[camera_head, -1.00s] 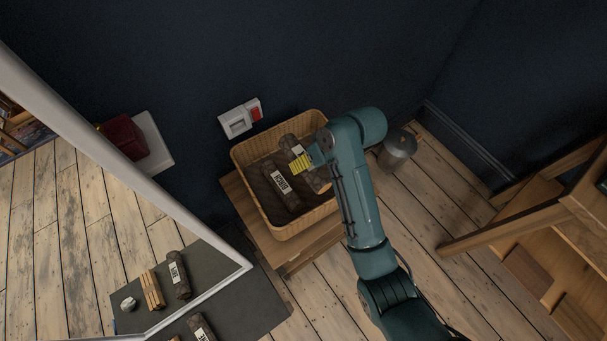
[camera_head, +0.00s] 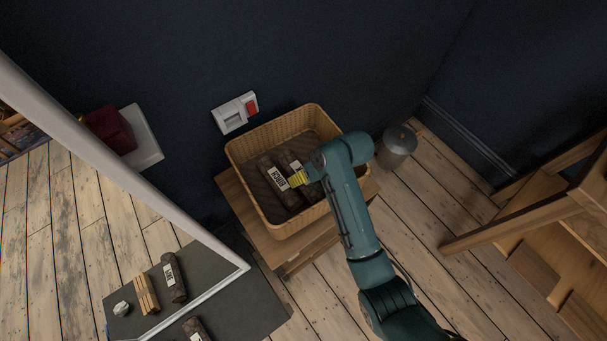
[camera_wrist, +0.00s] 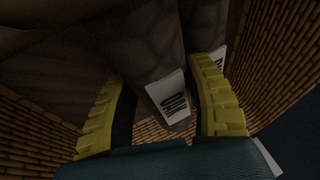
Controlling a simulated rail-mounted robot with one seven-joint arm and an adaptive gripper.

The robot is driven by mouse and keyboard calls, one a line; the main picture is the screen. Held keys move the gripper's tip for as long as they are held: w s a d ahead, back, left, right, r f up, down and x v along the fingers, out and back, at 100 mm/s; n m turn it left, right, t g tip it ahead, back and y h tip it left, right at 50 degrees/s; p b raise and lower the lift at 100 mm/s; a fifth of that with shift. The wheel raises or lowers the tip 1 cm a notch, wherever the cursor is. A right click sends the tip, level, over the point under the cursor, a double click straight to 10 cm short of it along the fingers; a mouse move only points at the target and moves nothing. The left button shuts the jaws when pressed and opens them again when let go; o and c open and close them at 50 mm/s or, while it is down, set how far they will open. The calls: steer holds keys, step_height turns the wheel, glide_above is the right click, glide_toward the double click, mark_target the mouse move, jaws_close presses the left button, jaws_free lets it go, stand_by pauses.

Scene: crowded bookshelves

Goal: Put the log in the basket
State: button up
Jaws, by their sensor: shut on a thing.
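The wicker basket (camera_head: 262,213) stands on a low wooden stand against the dark wall. A dark log with a BIRCH label (camera_head: 277,178) lies inside it. My gripper (camera_head: 297,179) is inside the basket, to the right of the birch log. In the wrist view its yellow fingers (camera_wrist: 160,78) are shut on a log with an OAK label (camera_wrist: 172,98). The oak log (camera_head: 293,167) lies alongside the birch log in the head view, partly hidden by my gripper. I cannot tell whether it touches the basket floor. Another labelled log (camera_wrist: 203,28) shows beyond the right finger.
A metal canister (camera_head: 396,147) stands right of the basket. A wall switch box (camera_head: 236,112) is behind it. A large mirror-like panel with a white frame (camera_head: 205,221) is at left. A dark mat (camera_head: 245,312) with a log (camera_head: 195,329) lies below. Wooden shelving (camera_head: 545,240) is at right.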

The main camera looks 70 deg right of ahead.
steer(key=shift+f, duration=0.25)
steer(key=o, duration=1.2)
steer(key=p+v, duration=0.4)
steer(key=v, duration=0.9)
steer(key=shift+w+r, duration=0.15)
steer(key=shift+w, duration=0.15)
steer(key=shift+d, duration=0.1)
